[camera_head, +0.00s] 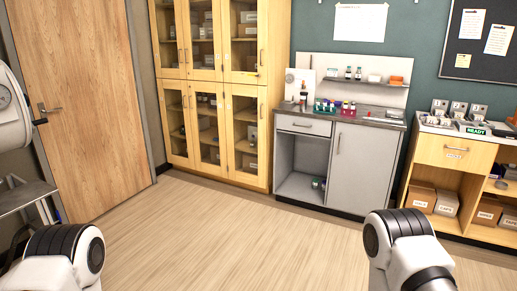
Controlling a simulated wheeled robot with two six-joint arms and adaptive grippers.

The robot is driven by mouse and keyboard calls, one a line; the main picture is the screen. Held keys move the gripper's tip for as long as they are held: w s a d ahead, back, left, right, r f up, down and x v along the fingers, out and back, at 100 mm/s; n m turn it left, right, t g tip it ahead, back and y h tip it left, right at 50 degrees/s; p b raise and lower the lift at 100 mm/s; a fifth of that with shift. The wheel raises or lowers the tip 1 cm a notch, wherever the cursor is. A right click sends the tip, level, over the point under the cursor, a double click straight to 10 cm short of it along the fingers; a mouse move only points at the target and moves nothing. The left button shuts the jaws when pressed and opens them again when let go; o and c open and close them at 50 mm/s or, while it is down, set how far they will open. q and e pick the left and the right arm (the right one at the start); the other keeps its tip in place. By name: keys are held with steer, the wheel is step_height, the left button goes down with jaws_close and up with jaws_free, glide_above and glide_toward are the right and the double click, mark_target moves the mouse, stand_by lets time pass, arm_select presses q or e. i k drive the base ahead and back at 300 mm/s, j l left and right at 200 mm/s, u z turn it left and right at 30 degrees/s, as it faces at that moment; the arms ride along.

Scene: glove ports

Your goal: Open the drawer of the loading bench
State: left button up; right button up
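Two benches with drawers stand along the back wall, and I cannot tell for certain which is the loading bench. The grey bench (349,169) in the middle right has a shut grey drawer (304,125) with a bar handle at its upper left, above an open compartment. The wooden bench (484,159) at the right edge has a shut drawer (456,153) with a small handle or label on its front. Both benches are well away from my arms. Only links of my arms show at the bottom left and bottom right; neither gripper is in view.
A tall glass-door cabinet (225,137) stands shut left of the grey bench. A wooden door (77,95) is at the left, with a grey metal stand (28,194) in front of it. The grey bench top holds racks and bottles. The wood floor (230,232) in the middle is clear.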

mark_target(310, 125)
steer(key=i+j+z, duration=0.25)
steer(key=i, duration=0.55)
steer(key=i+j+z, duration=0.3)
steer(key=i, duration=0.5)
steer(key=i+j+z, duration=0.25)
steer(key=i, duration=0.5)
steer(key=i+j+z, duration=0.25)
steer(key=i+j, duration=0.45)
